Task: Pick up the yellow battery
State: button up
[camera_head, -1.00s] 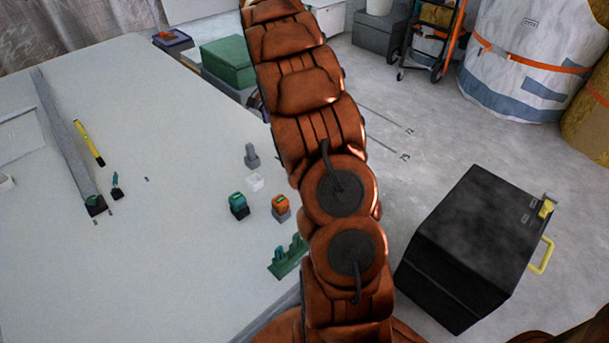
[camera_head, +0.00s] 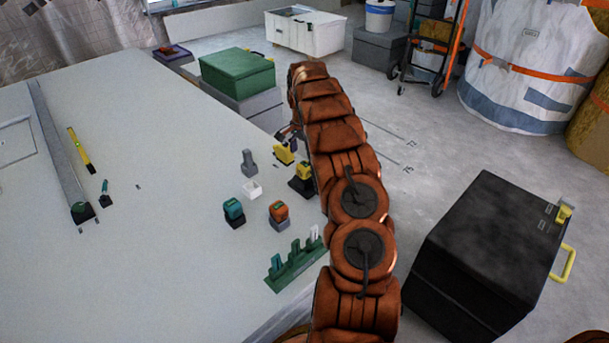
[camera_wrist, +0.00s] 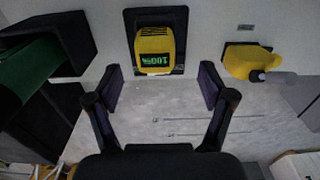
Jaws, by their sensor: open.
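The yellow battery (camera_wrist: 154,50), with a green lit "100%" display, sits in a black dock (camera_wrist: 174,17) in the wrist view. In the head view the battery (camera_head: 304,171) stands on its black base near the table's right edge, just left of my arm. My gripper (camera_wrist: 162,88) is open and empty. Its two fingers are spread to either side of and below the battery in the wrist view, apart from it. In the head view the gripper is mostly hidden behind my arm.
A yellow tool (camera_wrist: 248,60) sits right of the battery. A dark shape with a green part (camera_wrist: 30,75) is at left.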

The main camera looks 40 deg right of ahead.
aim_at(304, 164)
jog(key=shift+s+d+f+b, duration=0.15)
jog(key=shift+f+b, duration=0.4)
jog(key=shift+f, duration=0.9)
jog(key=shift+s+a+f+b, duration=0.15)
jog(key=shift+f+b, duration=0.4)
jog(key=shift+f, duration=0.9)
jog(key=shift+d, duration=0.1)
jog(key=shift+r, duration=0.1)
jog(key=c, duration=1.4)
jog(key=shift+o, duration=0.2)
notch_tip(304, 164, up, 10)
jog(key=p, duration=0.3)
